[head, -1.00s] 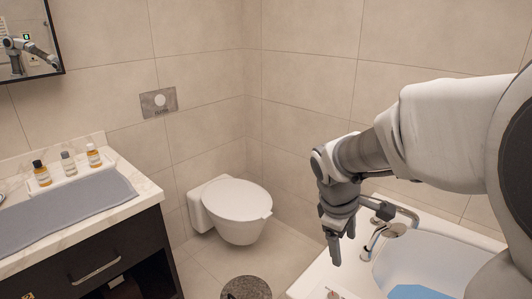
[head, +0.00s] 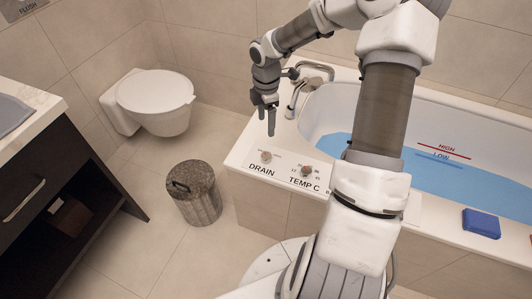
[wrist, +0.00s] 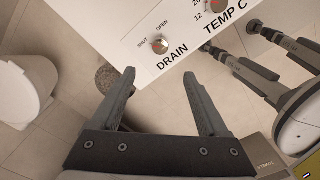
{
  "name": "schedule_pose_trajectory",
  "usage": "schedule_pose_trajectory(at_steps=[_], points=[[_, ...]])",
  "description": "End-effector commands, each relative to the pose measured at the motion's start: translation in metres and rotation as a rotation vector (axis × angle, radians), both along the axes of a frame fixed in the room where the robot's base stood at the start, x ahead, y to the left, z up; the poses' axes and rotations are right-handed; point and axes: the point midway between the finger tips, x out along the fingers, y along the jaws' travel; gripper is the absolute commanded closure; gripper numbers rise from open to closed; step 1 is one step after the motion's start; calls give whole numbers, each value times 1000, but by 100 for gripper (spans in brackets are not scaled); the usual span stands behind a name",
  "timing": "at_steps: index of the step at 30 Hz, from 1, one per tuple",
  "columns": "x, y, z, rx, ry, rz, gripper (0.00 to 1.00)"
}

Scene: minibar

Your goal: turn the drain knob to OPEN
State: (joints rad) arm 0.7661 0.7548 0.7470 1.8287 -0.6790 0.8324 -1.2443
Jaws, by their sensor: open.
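The drain knob (head: 266,156) is a small round knob on the white front corner of the bathtub ledge, above the word DRAIN. In the wrist view the drain knob (wrist: 160,45) has a red mark, with SHUT printed at its left and OPEN at its upper right. I cannot tell surely which word it points to. My gripper (head: 265,122) is open and empty, pointing down above the ledge, behind the knob in the head view. In the wrist view the knob lies beyond my gripper's fingertips (wrist: 159,75), roughly in line with the gap between them, not touched.
The TEMP C knob (head: 307,170) sits right of the drain knob. A faucet (head: 300,92) stands close behind my gripper. A bin (head: 194,193) and a toilet (head: 155,100) stand left.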

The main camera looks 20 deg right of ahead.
Motion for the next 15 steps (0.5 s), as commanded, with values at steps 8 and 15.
schedule_pose_trajectory(at_steps=[8, 15], points=[[-1, 1, -66, 1, 3, 0, 23], [-1, 0, -116, 0, 3, -1, 23]])
